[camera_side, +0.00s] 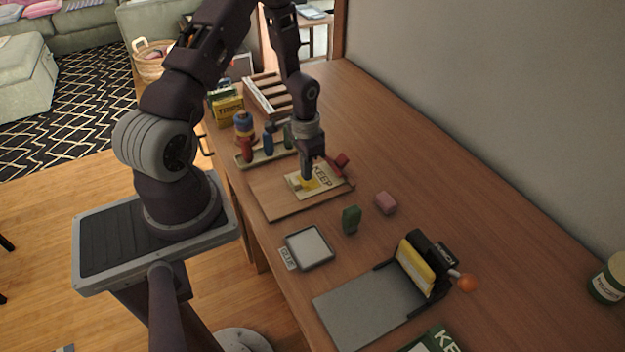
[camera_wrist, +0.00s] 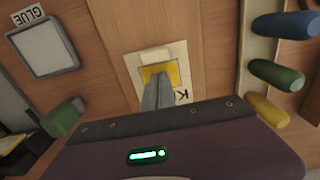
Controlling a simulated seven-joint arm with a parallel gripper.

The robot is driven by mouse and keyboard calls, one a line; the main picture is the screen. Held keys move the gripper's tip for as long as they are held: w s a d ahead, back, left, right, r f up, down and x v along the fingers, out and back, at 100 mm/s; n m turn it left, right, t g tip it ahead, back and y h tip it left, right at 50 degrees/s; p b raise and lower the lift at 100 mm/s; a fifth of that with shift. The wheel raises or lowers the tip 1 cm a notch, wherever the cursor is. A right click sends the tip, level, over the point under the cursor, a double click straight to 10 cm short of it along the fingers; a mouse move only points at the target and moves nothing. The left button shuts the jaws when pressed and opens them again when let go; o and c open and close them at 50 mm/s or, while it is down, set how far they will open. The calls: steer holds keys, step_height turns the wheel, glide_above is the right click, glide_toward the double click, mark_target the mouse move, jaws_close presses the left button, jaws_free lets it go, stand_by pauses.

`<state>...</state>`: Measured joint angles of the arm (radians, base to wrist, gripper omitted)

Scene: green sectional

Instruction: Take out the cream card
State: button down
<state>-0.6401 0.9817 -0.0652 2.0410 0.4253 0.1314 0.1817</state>
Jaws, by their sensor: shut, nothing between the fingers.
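A cream card (camera_side: 325,175) printed KEEP, with a yellow patch on it, lies on a flat wooden board (camera_side: 275,202). The card also shows in the wrist view (camera_wrist: 143,62). My gripper (camera_side: 307,180) points down over the yellow patch, its fingers together and empty. In the wrist view the closed fingers (camera_wrist: 156,82) cover part of the patch and card. I cannot tell whether the fingertips touch the card.
A dark device (camera_side: 428,252) with a yellow panel and orange knob stands right. A grey-topped pad (camera_side: 310,247), green block (camera_side: 351,219) and pink block (camera_side: 386,203) lie nearer. A peg rack (camera_side: 262,158) is behind left.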

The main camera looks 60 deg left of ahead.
mark_target(286, 190)
steer(key=shift+f, duration=0.75)
steer(key=shift+r, duration=0.25)
stand_by(0.4)
steer(key=shift+s, duration=3)
step_height(286, 190, up, 7)
steer(key=shift+w, duration=0.35)
